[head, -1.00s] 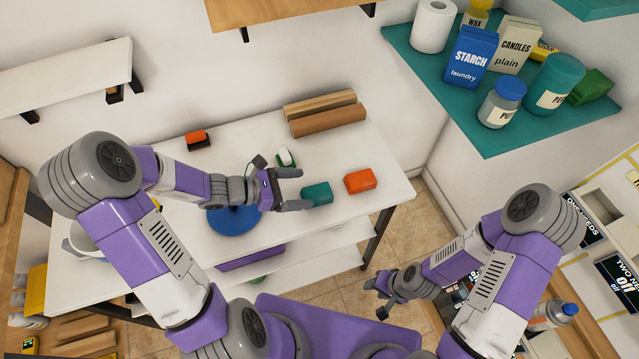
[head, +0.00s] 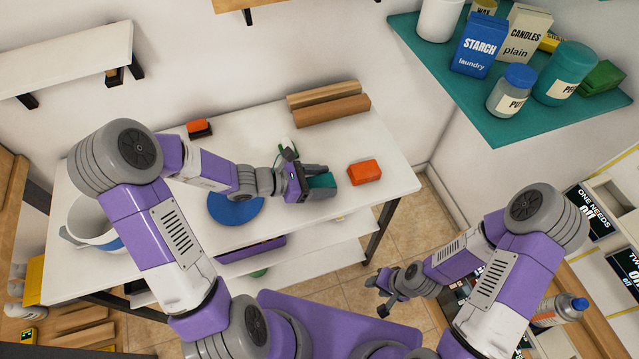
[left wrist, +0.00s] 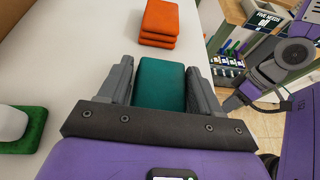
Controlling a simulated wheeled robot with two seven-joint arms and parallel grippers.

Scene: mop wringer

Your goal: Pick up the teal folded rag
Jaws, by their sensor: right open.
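The teal folded rag (head: 320,181) lies on the white table. In the left wrist view the rag (left wrist: 161,85) is between the two fingers of my left gripper (left wrist: 160,82). The fingers lie close along its sides; I cannot tell if both press on it. In the head view my left gripper (head: 322,180) is low over the table with the rag partly hidden between its fingers. My right gripper (head: 377,292) is open and empty, off the table's front right.
An orange folded stack (head: 364,172) lies just right of the rag. A blue disc (head: 236,210) and a white bucket (head: 88,218) are to the left. Brown blocks (head: 330,112) lie at the back. A teal shelf (head: 490,125) hangs at upper right.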

